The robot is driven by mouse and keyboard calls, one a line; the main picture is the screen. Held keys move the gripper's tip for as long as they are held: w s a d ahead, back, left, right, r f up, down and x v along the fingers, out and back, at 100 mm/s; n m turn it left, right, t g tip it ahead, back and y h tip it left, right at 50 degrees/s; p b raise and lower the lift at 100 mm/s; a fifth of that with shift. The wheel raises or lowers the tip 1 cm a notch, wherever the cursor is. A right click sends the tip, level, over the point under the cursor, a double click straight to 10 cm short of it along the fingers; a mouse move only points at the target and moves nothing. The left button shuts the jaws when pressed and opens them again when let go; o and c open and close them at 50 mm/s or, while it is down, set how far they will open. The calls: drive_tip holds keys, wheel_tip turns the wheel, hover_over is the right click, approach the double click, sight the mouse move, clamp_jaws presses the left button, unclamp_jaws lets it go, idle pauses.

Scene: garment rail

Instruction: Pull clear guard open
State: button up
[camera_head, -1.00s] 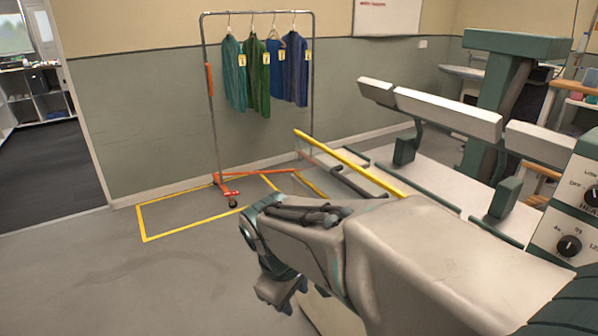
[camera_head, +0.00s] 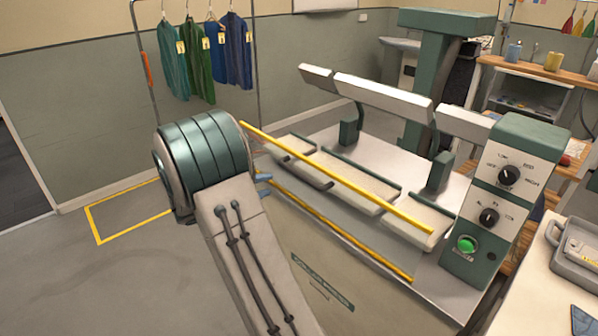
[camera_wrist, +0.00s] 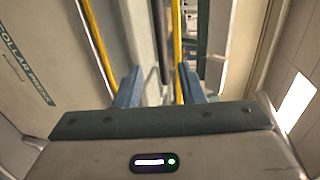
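The clear guard is a see-through pane along the front of the press (camera_head: 508,255). Its yellow upper bar (camera_head: 340,180) runs in front of the press bed, and a yellow strip (camera_head: 340,232) runs lower down. The pane itself is hard to make out. My gripper's blue fingertips show at the bar's far left end in the head view, mostly hidden by my arm. In the wrist view my gripper (camera_wrist: 158,82) is open, fingers apart. One yellow bar (camera_wrist: 177,45) passes close to the right finger, on its inner side; contact cannot be told. Another yellow strip (camera_wrist: 97,40) lies left.
A garment rail (camera_head: 146,60) with several garments stands at the back left. The press has knobs and a green button (camera_head: 467,243). A grey tray (camera_head: 578,255) sits on a table at right. The floor at left is clear apart from a yellow outline (camera_head: 125,237).

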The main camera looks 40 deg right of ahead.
sight(297, 176)
drive_tip(key=p+x, duration=0.1)
drive_tip(key=x, duration=0.6)
drive_tip(key=p+x, duration=0.1)
drive_tip(key=x, duration=0.5)
drive_tip(key=shift+w+d, duration=0.25)
drive_tip(key=shift+d, duration=0.15)
drive_tip(key=shift+f, duration=0.1)
clamp_jaws()
